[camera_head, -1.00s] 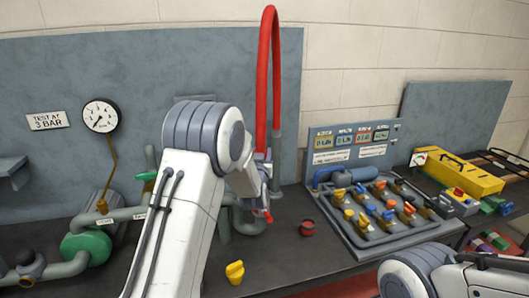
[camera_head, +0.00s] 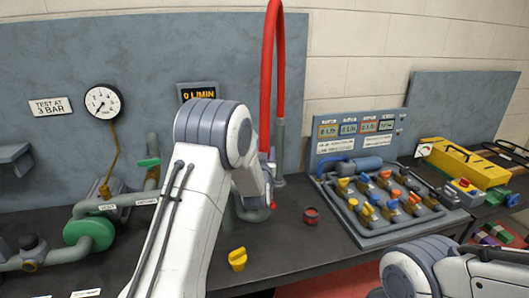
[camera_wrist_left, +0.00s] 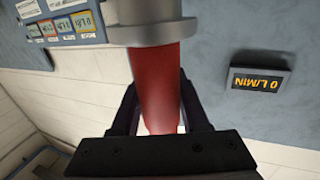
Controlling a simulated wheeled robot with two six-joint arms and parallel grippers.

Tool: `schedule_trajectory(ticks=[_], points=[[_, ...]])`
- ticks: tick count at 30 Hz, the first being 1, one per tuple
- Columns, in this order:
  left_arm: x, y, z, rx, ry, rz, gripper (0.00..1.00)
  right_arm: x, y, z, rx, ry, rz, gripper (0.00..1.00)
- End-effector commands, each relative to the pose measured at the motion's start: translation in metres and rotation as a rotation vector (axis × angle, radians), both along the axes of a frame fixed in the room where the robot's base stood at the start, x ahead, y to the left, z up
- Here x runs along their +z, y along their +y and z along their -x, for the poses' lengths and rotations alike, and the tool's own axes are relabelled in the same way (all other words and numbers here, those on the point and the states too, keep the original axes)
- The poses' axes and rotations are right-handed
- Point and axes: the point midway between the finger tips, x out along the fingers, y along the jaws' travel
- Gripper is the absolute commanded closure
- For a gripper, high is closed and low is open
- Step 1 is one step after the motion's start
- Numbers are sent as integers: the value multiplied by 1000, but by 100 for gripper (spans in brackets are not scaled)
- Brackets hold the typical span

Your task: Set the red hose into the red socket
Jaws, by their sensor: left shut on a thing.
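The red hose (camera_head: 266,75) rises in a tall loop, its top cut off by the frame edge, and its right leg runs down to a grey upright pipe (camera_head: 280,150). My left gripper (camera_head: 265,163), partly hidden behind my own arm, is at the low end of the loop's left leg. In the left wrist view, the two dark fingers (camera_wrist_left: 160,112) are shut on the red hose (camera_wrist_left: 158,80), below a grey collar (camera_wrist_left: 152,32). A small red part (camera_head: 273,205) shows just below the gripper; I cannot tell whether it is the red socket. My right gripper is out of view.
A red and dark round piece (camera_head: 311,215) and a yellow piece (camera_head: 237,259) stand on the dark bench. A gauge (camera_head: 102,102) and green-fitted pipes are at left. A display (camera_head: 198,93) reads 0 L/MIN.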

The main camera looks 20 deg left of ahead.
Motion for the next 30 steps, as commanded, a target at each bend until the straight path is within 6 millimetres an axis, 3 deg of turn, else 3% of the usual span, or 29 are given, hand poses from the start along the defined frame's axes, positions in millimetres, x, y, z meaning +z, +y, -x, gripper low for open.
schedule_trajectory(ticks=[30], points=[[1,-1,2,0,-3,-1,100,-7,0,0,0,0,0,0]])
